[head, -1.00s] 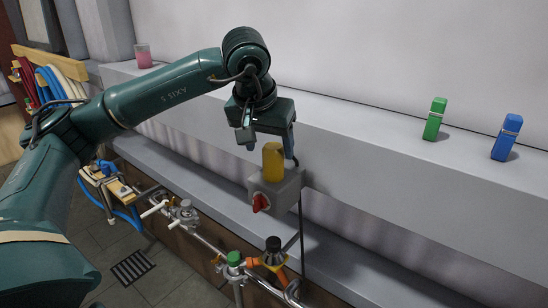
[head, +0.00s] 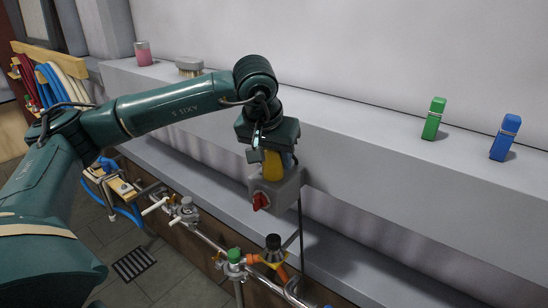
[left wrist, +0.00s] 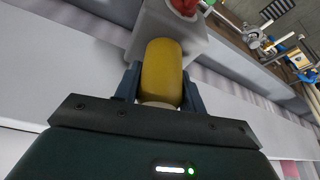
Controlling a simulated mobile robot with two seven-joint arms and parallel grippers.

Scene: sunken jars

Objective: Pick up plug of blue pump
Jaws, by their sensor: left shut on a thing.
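A yellow plug (head: 272,168) stands upright on top of a grey box (head: 283,190) with a red rotary switch (head: 261,201) on its front. My left gripper (head: 273,158) has come down over the plug from above and is shut on it. In the left wrist view the plug (left wrist: 161,70) lies between the two dark fingers, its lower end still at the grey box (left wrist: 190,38). No blue pump can be made out, and I cannot tell where the plug's cable leads. My right gripper is not in view.
A metal pipe with valves (head: 205,238) runs below the box. A green peg (head: 433,119) and a blue peg (head: 505,138) stand on the upper ledge (head: 380,140) at right. Coiled hoses (head: 60,85) hang far left.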

